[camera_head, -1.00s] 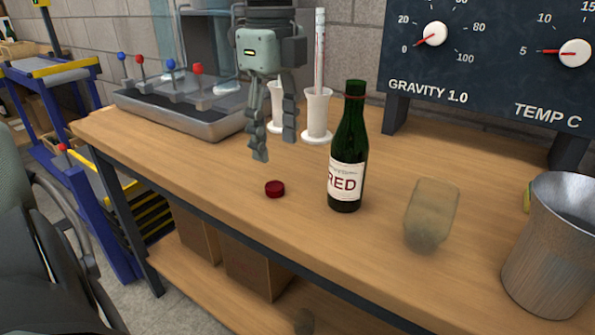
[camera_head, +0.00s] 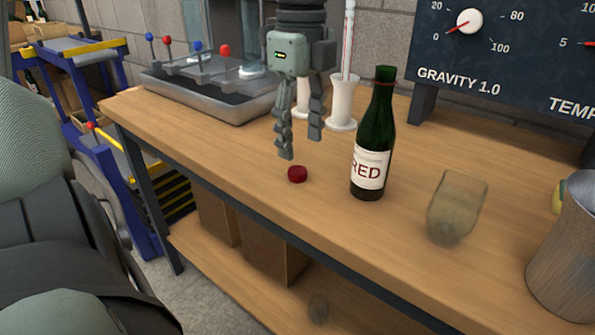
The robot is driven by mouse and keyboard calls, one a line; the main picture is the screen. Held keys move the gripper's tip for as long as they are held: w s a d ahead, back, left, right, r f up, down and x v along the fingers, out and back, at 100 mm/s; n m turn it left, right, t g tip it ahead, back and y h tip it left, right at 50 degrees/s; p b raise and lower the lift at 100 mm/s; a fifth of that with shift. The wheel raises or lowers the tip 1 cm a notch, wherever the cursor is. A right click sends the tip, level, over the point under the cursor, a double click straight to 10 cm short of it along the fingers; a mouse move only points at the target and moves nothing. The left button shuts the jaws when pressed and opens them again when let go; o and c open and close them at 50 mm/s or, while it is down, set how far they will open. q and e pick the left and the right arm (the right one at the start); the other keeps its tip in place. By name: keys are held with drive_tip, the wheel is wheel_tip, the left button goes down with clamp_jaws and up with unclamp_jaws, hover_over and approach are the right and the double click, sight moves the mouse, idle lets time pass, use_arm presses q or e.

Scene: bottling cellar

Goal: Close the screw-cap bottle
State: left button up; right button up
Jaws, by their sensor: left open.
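The dark green bottle (camera_head: 374,140) stands upright on the wooden bench, its white label reading RED. Its mouth shows no cap on it. A dark red screw cap (camera_head: 297,174) lies on the bench to the left of the bottle, apart from it. My left gripper (camera_head: 301,146) points down above the cap, with its two fingers spread and nothing between them. The fingertips look just above the cap, without clear contact. My right gripper is not in view.
A translucent cup-like vessel (camera_head: 457,207) is right of the bottle, with a metal bucket (camera_head: 568,255) at the far right. White stands (camera_head: 342,103) with a tall tube are behind the gripper. A metal filler tray (camera_head: 205,98) is back left. The bench front (camera_head: 255,187) is clear.

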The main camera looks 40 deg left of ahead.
sight(297, 170)
use_arm(q)
drive_tip(key=f, duration=0.5)
drive_tip(key=shift+s+a, duration=0.1)
drive_tip(key=shift+s, duration=0.2)
drive_tip(key=c, duration=0.8)
